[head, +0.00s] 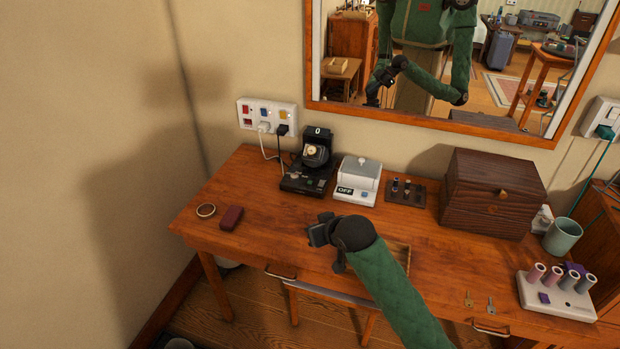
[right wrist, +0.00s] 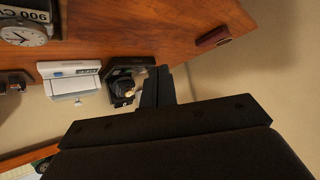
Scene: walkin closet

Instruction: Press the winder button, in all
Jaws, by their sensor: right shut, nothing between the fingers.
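The black watch winder (head: 308,172) stands on the wooden desk against the wall, with a round holder carrying a watch and a small display reading "0". Its dark base has small light marks, too small to tell which is the button. My right gripper (head: 318,233) is shut and empty, above the desk in front of the winder and apart from it. In the right wrist view the winder (right wrist: 122,90) shows just left of the shut fingers (right wrist: 158,86). My left gripper is not in the head view.
A white box marked "OFF" (head: 358,182) stands right of the winder, beside a small dark stand (head: 405,192) and a brown wooden box (head: 492,192). Plugged cables run from the wall sockets (head: 267,116).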

